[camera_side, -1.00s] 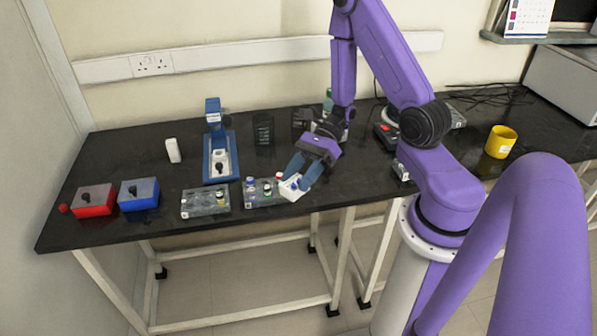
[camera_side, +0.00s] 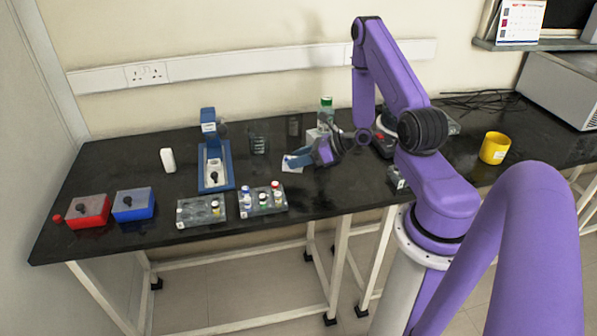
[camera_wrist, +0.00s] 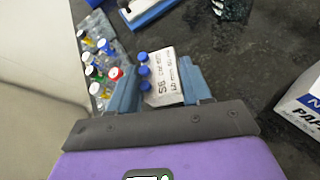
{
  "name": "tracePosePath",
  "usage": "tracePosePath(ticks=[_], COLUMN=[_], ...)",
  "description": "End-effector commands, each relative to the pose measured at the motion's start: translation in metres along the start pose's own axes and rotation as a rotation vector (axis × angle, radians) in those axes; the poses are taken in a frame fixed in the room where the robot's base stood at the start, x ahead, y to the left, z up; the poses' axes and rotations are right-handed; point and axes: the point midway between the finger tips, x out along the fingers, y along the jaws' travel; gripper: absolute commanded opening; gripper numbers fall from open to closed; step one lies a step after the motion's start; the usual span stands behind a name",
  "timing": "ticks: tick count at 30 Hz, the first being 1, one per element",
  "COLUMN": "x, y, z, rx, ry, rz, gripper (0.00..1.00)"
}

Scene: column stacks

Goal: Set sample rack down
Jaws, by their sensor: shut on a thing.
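The sample rack (camera_side: 292,162) is a small white block in the side view, behind the right-hand vial rack. In the wrist view the sample rack (camera_wrist: 164,80) shows handwriting on its face and a row of blue-capped vials (camera_wrist: 144,70) at its left. My gripper (camera_side: 303,158) is shut on it, reaching in from the right. The wrist view shows the blue fingers of my gripper (camera_wrist: 158,82) on both sides of the rack. I cannot tell whether the rack's underside touches the black bench (camera_side: 330,190).
Two grey vial racks stand near the front edge, one left (camera_side: 201,211) and one right (camera_side: 263,204). A blue stand (camera_side: 216,180) and a dark beaker (camera_side: 258,144) stand behind. A box (camera_wrist: 304,108) lies right in the wrist view. Bare bench lies right of the right-hand vial rack.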

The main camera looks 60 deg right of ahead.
Motion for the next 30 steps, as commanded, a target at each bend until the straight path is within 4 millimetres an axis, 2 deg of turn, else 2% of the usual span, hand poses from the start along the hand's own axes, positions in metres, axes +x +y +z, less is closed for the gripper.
tracePosePath(ticks=[15, 28, 29, 30], x=[0.019, 0.021, 0.021, 0.021], y=[-0.006, -0.007, -0.007, -0.007], z=[-0.036, -0.04, -0.041, -0.04], rx=[-0.001, -0.001, -0.002, -0.002], ry=[0.0, 0.0, 0.0, 0.0], rz=[0.002, 0.002, 0.002, 0.002], gripper=[0.02, 0.02, 0.52, 0.65])
